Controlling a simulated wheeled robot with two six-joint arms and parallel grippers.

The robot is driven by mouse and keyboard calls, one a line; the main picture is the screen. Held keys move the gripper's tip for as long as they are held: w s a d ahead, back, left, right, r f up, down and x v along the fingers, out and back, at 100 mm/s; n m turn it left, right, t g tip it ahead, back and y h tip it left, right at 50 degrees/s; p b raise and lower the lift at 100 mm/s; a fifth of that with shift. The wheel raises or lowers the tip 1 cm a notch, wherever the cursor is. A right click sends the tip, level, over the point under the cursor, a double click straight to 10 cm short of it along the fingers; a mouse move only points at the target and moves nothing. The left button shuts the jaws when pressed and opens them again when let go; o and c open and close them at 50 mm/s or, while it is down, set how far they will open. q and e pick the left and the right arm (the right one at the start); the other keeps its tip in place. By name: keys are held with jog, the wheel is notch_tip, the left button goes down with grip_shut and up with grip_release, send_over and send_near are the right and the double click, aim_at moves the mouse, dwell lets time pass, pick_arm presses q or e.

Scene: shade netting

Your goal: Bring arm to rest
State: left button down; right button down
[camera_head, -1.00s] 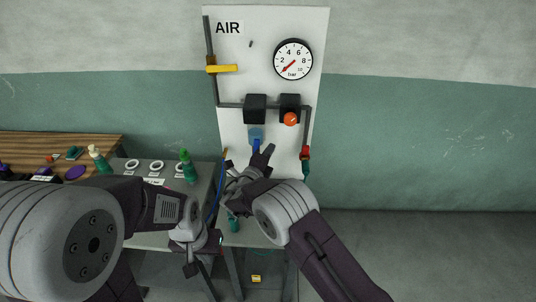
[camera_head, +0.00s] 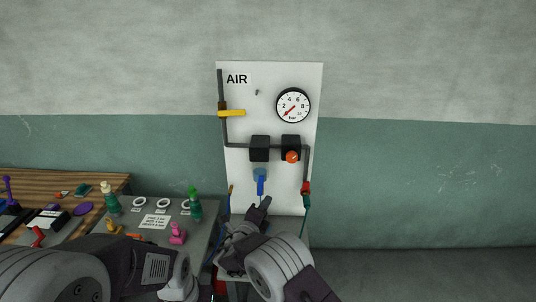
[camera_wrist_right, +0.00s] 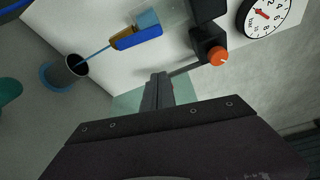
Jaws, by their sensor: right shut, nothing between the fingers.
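My right gripper (camera_head: 262,205) is in front of the lower part of the white air panel (camera_head: 270,95), its fingertips just below the blue drain piece (camera_head: 260,186) in the picture. Its fingers are together and empty; they also show shut in the right wrist view (camera_wrist_right: 157,92). The blue piece (camera_wrist_right: 138,38) lies beyond and left of the fingers there, apart from them. My right arm comes up from the lower edge. My left arm shows at the lower left of the head view; its gripper is below the frame.
The panel has a yellow lever (camera_head: 232,113), a gauge (camera_head: 293,105) and an orange knob (camera_head: 292,157). The right side is open floor.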

jog(key=w+d+r+m+g+h, duration=0.1)
jog(key=d+r+m+h, duration=0.15)
jog(key=d+r, duration=0.4)
jog(key=w+d+r+m+g+h, duration=0.1)
jog(key=d+r+m+h, duration=0.2)
jog(key=d, duration=0.7)
jog(key=s+d+m+g, duration=0.6)
jog(key=s+d+m, duration=0.15)
jog(key=d, duration=0.55)
jog(key=s+d+f+m+g+y, duration=0.2)
jog(key=s+f+m+g, duration=0.1)
jog(key=s+m, duration=0.3)
jog(key=s+d+f+m+g+y, duration=0.1)
jog(key=s+d+f+m+g, duration=0.2)
jog(key=s, duration=0.6)
pick_arm(q)
jog(key=shift+w+d, duration=0.15)
pick_arm(e)
jog(key=s+a+f+m+y, duration=0.4)
jog(key=s+a+f+m, duration=0.1)
jog(key=m, duration=0.8)
jog(key=s+a+f+m+y, duration=0.5)
jog(key=s+a+m, duration=0.2)
jog(key=m, duration=0.6)
jog(key=shift+s+a+g, duration=0.2)
jog(key=shift+a+g, duration=0.2)
jog(key=shift+a, duration=0.75)
